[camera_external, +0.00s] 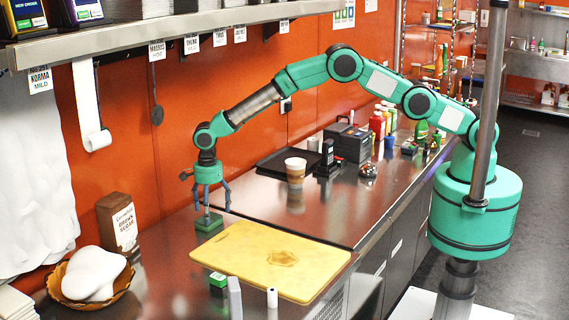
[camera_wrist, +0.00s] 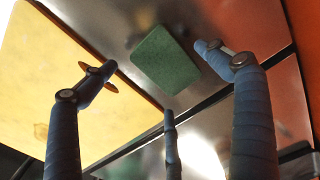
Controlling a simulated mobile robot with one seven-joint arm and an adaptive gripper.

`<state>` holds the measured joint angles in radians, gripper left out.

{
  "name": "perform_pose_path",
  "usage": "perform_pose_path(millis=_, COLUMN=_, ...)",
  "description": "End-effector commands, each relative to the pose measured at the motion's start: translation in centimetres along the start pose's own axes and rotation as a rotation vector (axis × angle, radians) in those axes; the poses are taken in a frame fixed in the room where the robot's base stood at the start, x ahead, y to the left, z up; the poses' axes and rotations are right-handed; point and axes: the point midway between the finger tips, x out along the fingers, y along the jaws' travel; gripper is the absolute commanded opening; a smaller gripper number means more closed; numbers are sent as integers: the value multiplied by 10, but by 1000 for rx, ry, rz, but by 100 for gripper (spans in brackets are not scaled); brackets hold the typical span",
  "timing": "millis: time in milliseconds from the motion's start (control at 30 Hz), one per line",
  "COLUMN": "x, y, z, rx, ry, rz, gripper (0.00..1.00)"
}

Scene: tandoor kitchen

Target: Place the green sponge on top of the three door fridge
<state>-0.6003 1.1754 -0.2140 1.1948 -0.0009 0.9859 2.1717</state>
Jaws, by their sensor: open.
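The green sponge (camera_external: 207,222) lies flat on the steel counter, just off the back left corner of the yellow cutting board. In the wrist view the sponge (camera_wrist: 165,64) sits between my spread fingers. My gripper (camera_external: 211,198) is open and empty, pointing down above the sponge, with its fingers apart. In the wrist view my gripper (camera_wrist: 158,78) shows separate blue fingers around the sponge's outline, none visibly gripping it. No three door fridge is plainly recognisable; fronts below the counter (camera_external: 398,248) show at the right, but I cannot tell if they belong to it.
The yellow cutting board (camera_external: 300,262) lies in front. A paper cup (camera_external: 295,172), black tray (camera_external: 284,162) and bottles (camera_external: 377,124) stand farther right. A brown sugar box (camera_external: 118,222) and basket (camera_external: 82,290) are at left. A shelf (camera_external: 170,32) hangs above.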

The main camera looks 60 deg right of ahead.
Motion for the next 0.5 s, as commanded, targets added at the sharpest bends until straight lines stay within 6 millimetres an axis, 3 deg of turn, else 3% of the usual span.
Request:
perform_pose_path(millis=300, x=-55, y=-1, z=1, rx=0, ry=-2, rz=-3, gripper=89)
perform_pose_path(millis=500, x=-79, y=-1, z=0, rx=0, ry=-1, rz=-2, gripper=89)
